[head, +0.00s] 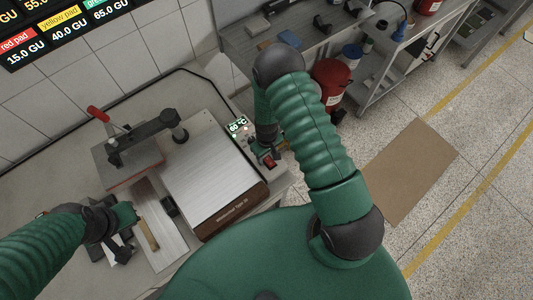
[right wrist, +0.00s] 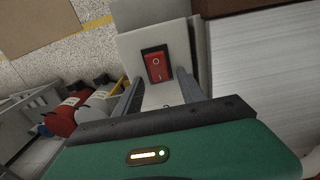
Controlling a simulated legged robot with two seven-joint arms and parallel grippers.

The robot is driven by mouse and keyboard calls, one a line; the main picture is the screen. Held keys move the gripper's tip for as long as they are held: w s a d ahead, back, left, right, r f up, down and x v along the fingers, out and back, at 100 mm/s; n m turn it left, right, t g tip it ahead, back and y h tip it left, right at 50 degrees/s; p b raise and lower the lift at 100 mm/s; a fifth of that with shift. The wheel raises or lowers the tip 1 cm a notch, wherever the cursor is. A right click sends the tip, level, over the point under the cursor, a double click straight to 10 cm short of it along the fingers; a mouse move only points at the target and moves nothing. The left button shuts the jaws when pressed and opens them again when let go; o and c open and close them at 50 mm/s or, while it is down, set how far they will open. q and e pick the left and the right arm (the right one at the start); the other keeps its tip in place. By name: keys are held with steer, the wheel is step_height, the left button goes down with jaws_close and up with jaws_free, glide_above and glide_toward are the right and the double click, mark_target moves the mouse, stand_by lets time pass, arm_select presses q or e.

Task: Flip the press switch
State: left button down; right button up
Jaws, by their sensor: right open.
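The press switch is a red rocker in a black frame (right wrist: 156,66) on a light grey housing. In the head view the red switch (head: 269,161) sits at the right side of the press (head: 211,172), below a lit display (head: 237,126). My right gripper (right wrist: 160,77) is open, with its two fingers on either side of the switch and nothing between them but the housing behind. In the head view my right gripper (head: 274,147) is partly hidden by its own arm. My left gripper (head: 119,250) is low at the left, beside a wooden-handled tool; its fingers are unclear.
The press has a red-handled lever (head: 102,117) and a raised plate at the left. A wooden-handled tool (head: 148,234) lies on the table. A red canister (head: 331,80) and a metal shelf (head: 401,62) stand beyond my right arm. A brown board (head: 408,171) lies on the floor.

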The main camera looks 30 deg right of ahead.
steer(key=shift+a, duration=0.1)
jaws_close()
